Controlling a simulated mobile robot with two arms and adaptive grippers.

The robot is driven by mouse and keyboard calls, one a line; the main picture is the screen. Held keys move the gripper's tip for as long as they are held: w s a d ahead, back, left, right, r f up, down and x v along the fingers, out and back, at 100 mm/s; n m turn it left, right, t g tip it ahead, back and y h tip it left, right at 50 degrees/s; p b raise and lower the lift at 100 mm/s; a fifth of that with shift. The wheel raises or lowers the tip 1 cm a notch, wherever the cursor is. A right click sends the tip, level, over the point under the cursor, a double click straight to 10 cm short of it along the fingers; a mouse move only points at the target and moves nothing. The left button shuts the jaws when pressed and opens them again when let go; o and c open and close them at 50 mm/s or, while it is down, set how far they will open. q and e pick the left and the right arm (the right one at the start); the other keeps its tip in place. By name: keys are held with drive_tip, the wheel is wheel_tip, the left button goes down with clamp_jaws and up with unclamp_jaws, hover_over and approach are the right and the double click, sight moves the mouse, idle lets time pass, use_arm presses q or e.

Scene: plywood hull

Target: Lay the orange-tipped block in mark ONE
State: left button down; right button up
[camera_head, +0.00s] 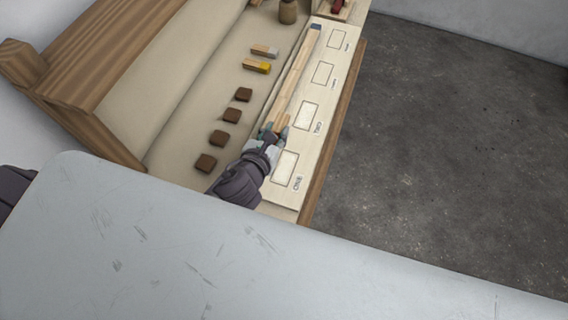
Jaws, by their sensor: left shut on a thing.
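My left gripper (274,133) is shut on a pale wooden block (283,121), held over the left side of the marked board (296,200), between marks ONE and TWO. A little orange shows by the fingers; most of this block's tip is hidden. Mark ONE (285,167) is an empty outlined rectangle at the board's near end, its label to the right. The gripper is just above and left of it. My right gripper is not in view.
Mark TWO (306,116) and two farther marks look empty. A long wooden strip (299,75) with a blue end runs along the board's left. Yellow-tipped (257,66) and grey-tipped (264,50) blocks and several brown blocks (232,115) lie left. A grey surface (190,240) fills the foreground.

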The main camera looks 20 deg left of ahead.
use_arm(q)
hover_over(283, 173)
drive_tip(key=f, duration=0.3)
drive_tip(key=shift+w+a+f, duration=0.1)
drive_tip(key=shift+w+a, duration=0.25)
drive_tip(key=shift+s+d+f, duration=0.3)
drive_tip(key=shift+d+f, duration=0.05)
wheel_tip(283, 173, down, 4)
drive_tip(key=shift+r+b, duration=0.25)
drive_tip(key=shift+b, duration=0.3)
drive_tip(key=shift+f, duration=0.15)
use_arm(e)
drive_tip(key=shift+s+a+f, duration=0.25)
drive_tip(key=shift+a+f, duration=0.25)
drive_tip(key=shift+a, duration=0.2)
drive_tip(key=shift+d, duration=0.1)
use_arm(q)
drive_tip(key=shift+f, duration=0.15)
drive_tip(key=c, duration=0.9)
unclamp_jaws()
drive_tip(key=shift+o, duration=0.2)
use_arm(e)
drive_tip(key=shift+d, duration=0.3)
